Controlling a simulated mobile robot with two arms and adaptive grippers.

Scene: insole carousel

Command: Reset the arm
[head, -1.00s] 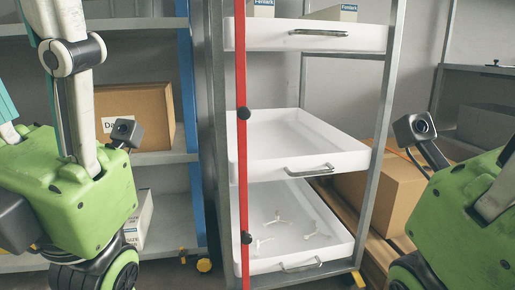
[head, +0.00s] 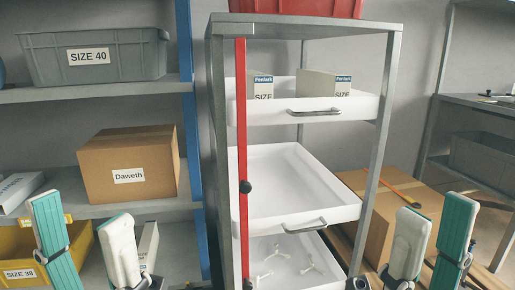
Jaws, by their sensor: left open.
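My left gripper (head: 81,208) is at the lower left, its teal and white fingers upright and apart with nothing between them. My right gripper (head: 437,206) is at the lower right, its white and teal fingers also apart and empty. Both are in front of the shelving and apart from the rack. The grey rack (head: 310,22) stands between them with white drawers. Two labelled boxes are in the top drawer (head: 355,108). The middle drawer (head: 290,170) is empty. The bottom drawer (head: 325,280), partly cut off by the frame, holds small white three-armed pieces (head: 309,262).
A red bar (head: 241,150) runs up the rack's front. A red bin (head: 290,8) is on top. The left shelf holds a grey SIZE 40 bin (head: 95,50), a Daweth box (head: 128,165) and a yellow bin (head: 15,245). Cardboard boxes (head: 385,210) stand right of the rack.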

